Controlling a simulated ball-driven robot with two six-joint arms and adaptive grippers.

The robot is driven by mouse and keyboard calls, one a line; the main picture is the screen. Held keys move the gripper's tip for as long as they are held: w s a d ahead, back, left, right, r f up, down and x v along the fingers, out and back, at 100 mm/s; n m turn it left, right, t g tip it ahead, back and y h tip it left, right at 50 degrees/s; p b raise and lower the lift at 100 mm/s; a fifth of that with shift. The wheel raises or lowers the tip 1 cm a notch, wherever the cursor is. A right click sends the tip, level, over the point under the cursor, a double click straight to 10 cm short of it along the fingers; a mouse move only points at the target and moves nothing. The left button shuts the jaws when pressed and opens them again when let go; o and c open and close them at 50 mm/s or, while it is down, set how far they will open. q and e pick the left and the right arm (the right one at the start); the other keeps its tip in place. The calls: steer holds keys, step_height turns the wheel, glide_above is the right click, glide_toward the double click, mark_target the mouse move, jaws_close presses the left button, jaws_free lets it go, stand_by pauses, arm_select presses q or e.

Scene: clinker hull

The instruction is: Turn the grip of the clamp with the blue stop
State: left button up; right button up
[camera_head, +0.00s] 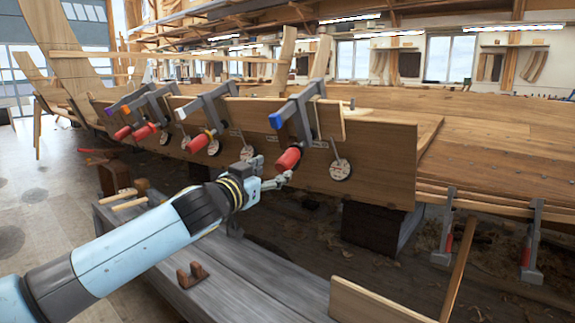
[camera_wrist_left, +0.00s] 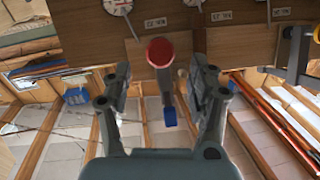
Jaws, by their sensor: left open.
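The clamp with the blue stop (camera_head: 275,120) is the rightmost of the clamps along the upper plank edge. Its red grip (camera_head: 288,158) hangs tilted at its lower end. In the left wrist view the red grip (camera_wrist_left: 160,52) shows end-on, with the blue stop (camera_wrist_left: 170,117) beyond it. My left gripper (camera_head: 284,178) is open just below the red grip in the head view. In the wrist view the fingers of my left gripper (camera_wrist_left: 160,82) stand on either side of the grip, with visible gaps. My right gripper is not in view.
Several other clamps with red grips (camera_head: 198,143) line the plank to the left. A grey bench (camera_head: 270,280) with a small brown block (camera_head: 192,275) lies below my left arm.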

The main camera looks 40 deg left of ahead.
mark_target(281, 167)
arm_select(q)
steer(key=w, duration=0.6)
steer(key=shift+w+a+p, duration=0.3)
steer(key=shift+a+p, duration=0.05)
steer(key=shift+p, duration=0.05)
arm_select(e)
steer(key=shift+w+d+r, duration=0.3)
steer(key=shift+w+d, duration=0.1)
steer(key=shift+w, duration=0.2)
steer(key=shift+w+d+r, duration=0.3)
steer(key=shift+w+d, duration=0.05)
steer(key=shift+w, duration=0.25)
arm_select(q)
steer(key=shift+c, duration=0.4)
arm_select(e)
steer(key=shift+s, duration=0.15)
